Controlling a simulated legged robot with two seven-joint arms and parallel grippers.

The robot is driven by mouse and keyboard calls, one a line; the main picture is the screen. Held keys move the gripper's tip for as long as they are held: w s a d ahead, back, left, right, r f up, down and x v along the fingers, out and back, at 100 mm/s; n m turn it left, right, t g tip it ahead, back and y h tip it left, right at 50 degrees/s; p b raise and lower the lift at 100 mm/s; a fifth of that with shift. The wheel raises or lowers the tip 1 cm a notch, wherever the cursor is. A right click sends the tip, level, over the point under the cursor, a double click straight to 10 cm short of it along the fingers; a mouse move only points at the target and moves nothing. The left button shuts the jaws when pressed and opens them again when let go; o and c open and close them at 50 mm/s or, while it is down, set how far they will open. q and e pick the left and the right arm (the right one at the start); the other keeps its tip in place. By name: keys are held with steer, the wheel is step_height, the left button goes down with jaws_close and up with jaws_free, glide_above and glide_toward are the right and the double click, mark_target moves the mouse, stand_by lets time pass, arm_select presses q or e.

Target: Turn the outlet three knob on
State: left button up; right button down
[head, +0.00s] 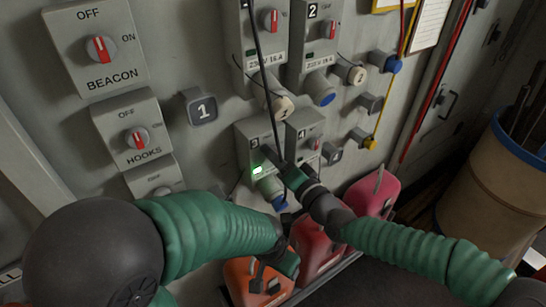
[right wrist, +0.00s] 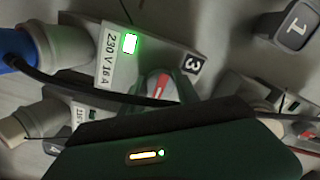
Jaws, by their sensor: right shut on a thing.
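The outlet three box (head: 255,134) is a grey wall socket unit marked 3, low in the middle of the head view. Its small indicator (head: 257,170) glows green. In the right wrist view, the outlet three knob (right wrist: 160,88) is round and grey with a red and white pointer, partly hidden by my gripper. My right gripper (head: 280,162) reaches up to the front of the box and is shut on this knob. A blue-ended plug (head: 277,199) sits below the box. My left gripper (head: 264,281) hangs low by the orange can, its fingers too dark to read.
Outlet four (head: 305,130) is just right of outlet three. Outlets one and two (head: 316,40) are above. BEACON (head: 96,47) and HOOKS (head: 127,128) switches are left. Orange and red cans (head: 320,250) stand below. A black cable hangs across outlet three.

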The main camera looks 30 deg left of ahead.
steer(key=shift+w+d+r, duration=0.1)
steer(key=shift+w+r, duration=0.15)
steer(key=shift+r, duration=0.05)
steer(key=c, duration=1.2)
jaws_free()
steer(key=o, duration=0.3)
steer(key=shift+d+f, duration=0.1)
steer(key=shift+f, duration=0.1)
steer(key=shift+s, duration=0.1)
steer(key=b+v, duration=0.3)
steer(key=v, duration=1.3)
steer(key=shift+d, duration=0.4)
steer(key=shift+a+f, duration=0.15)
steer(key=shift+f, duration=0.05)
